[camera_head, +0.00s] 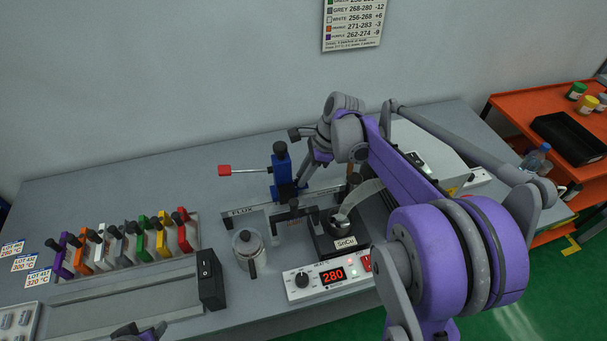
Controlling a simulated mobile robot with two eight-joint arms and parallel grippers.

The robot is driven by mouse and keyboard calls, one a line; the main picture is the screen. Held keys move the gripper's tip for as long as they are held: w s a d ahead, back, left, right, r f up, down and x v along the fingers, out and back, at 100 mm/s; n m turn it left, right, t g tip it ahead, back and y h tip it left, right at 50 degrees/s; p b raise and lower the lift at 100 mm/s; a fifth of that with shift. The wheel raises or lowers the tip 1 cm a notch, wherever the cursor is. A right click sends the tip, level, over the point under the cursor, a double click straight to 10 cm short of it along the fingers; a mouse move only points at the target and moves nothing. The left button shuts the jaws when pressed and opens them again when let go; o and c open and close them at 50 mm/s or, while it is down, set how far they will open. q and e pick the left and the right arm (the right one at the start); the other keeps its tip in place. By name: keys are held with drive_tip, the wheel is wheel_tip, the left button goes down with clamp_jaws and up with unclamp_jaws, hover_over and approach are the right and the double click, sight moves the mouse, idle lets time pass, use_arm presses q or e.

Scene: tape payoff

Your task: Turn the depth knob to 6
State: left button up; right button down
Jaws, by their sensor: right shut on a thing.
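A blue upright fixture (282,172) with a red-handled lever (225,170) stands at the back middle of the bench. My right gripper (305,178) is at the fixture's right side, reaching down from above. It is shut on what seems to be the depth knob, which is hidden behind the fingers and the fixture. The number it points to cannot be read. A small part of my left gripper (140,333) shows at the bottom edge. Its fingers are cut off, so its opening cannot be told.
A control box (317,297) with a black dial and a red 280 display stands at the front, below a solder pot (343,219) marked SnCu. A metal canister (247,246) stands left of it. Several coloured holders (140,244) fill a rack at the left. The back left bench is clear.

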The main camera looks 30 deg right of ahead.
drive_tip(key=n+g, duration=0.1)
drive_tip(key=n, duration=0.1)
drive_tip(key=shift+w+n+b, duration=0.15)
drive_tip(key=shift+n+b, duration=0.2)
drive_tip(key=shift+n, duration=0.05)
drive_tip(key=n+g, duration=0.1)
drive_tip(key=n, duration=0.1)
drive_tip(key=shift+w+n+y, duration=0.15)
drive_tip(key=shift+n+y, duration=0.15)
drive_tip(key=shift+n, duration=0.1)
use_arm(q)
drive_tip(key=shift+s+f+b, duration=0.15)
drive_tip(key=shift+s+f, duration=0.1)
drive_tip(key=shift+f, duration=0.3)
drive_tip(key=shift+s+f+b, duration=0.15)
drive_tip(key=shift+s+f, duration=0.05)
drive_tip(key=shift+f, duration=0.3)
use_arm(e)
drive_tip(key=n, duration=0.1)
drive_tip(key=n+g, duration=0.1)
drive_tip(key=n, duration=0.1)
drive_tip(key=n+g, duration=0.1)
drive_tip(key=n, duration=0.1)
drive_tip(key=shift+w, duration=0.25)
drive_tip(key=shift+n, duration=0.4)
drive_tip(key=c, duration=0.8)
unclamp_jaws()
drive_tip(key=shift+o, duration=0.2)
